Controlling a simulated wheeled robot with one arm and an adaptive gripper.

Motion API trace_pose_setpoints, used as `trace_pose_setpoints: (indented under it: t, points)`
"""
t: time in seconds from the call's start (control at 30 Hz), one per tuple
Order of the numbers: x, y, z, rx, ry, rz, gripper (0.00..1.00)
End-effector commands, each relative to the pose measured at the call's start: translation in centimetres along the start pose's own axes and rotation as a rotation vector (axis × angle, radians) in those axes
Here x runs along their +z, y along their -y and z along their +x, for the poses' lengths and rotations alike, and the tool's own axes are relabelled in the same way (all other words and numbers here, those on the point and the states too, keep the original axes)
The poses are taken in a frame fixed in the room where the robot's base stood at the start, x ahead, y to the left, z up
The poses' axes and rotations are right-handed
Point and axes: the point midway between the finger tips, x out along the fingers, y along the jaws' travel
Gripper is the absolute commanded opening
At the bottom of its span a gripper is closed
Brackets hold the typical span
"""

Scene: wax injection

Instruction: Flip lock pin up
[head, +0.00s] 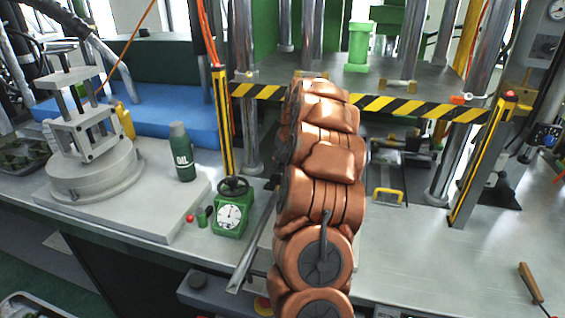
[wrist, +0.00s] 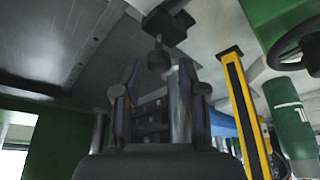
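In the wrist view, my gripper (wrist: 161,78) shows at the lower middle with its two fingers spread apart. A dark block with a rounded knob (wrist: 159,57) sticks out from a grey metal surface just beyond the fingertips, roughly in line with the gap. It looks like the lock pin, but I cannot be sure. No contact between fingers and knob is clear. A steel column (wrist: 181,105) shows behind the fingers. In the head view, my copper-coloured arm reaches into the press and hides my gripper and the part in front of it.
The press has a black-and-yellow striped bar (head: 385,106) and striped posts on both sides. A green gauge with handwheel (head: 231,207) and a green oil bottle (head: 181,152) stand left of my arm. A grey fixture (head: 88,135) is farther left. The right table front is mostly clear.

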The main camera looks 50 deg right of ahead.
Motion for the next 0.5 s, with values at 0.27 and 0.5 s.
trace_pose_setpoints:
  t: [0.27, 0.5]
  points:
    - [0.09, -0.01, 0.11, 0.0, 0.002, 0.0, 0.52]
    - [0.06, -0.02, -0.37, 0.0, 0.001, 0.0, 0.52]
